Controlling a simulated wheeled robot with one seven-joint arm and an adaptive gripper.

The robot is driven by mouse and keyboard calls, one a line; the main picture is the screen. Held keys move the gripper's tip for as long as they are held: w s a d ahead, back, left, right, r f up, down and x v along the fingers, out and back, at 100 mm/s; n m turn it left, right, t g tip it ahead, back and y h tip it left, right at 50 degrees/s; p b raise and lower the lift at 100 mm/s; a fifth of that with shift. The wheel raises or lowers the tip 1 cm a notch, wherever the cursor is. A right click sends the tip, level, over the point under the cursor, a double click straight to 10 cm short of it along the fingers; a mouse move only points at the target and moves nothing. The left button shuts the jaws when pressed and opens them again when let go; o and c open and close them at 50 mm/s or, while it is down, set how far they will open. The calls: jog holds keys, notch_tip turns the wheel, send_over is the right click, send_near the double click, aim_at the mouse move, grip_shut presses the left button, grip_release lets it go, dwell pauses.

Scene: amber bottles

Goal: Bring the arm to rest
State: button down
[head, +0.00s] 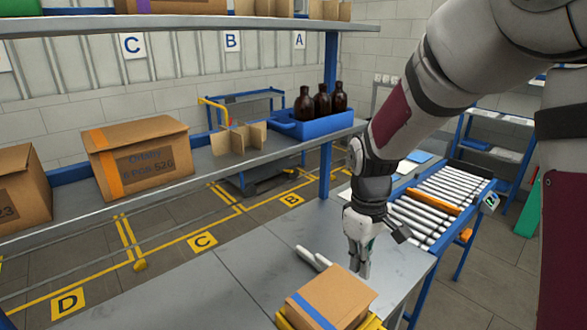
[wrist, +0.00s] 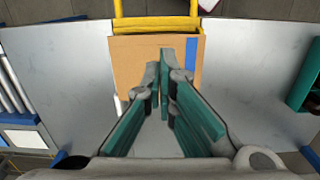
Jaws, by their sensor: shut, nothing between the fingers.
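My gripper (head: 360,270) hangs pointing down over the grey worktop, just behind a cardboard box with a blue stripe. In the wrist view my gripper (wrist: 160,75) has its fingertips close together with nothing between them, and the box lies beyond them. The cardboard box (head: 332,298) sits in a yellow holder (head: 373,323) at the front of the worktop. The box also shows in the wrist view (wrist: 130,72). My arm reaches down from the upper right.
Amber bottles (head: 322,101) stand in a blue bin (head: 315,127) on the shelf, beside a cardboard divider (head: 238,138) and a larger box (head: 136,157). A roller conveyor (head: 440,192) lies right of my gripper. Pale rods (head: 308,257) lie left of it. The worktop's left part is clear.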

jog(key=s+d+r+m+t+b, duration=0.1)
jog(key=s+r+m+t, duration=0.5)
jog(key=s+r, duration=0.9)
jog(key=shift+s+r+m+b, duration=0.15)
jog(key=shift+s+m+b, duration=0.15)
jog(key=shift+s+m, duration=0.35)
jog(key=shift+s, duration=0.1)
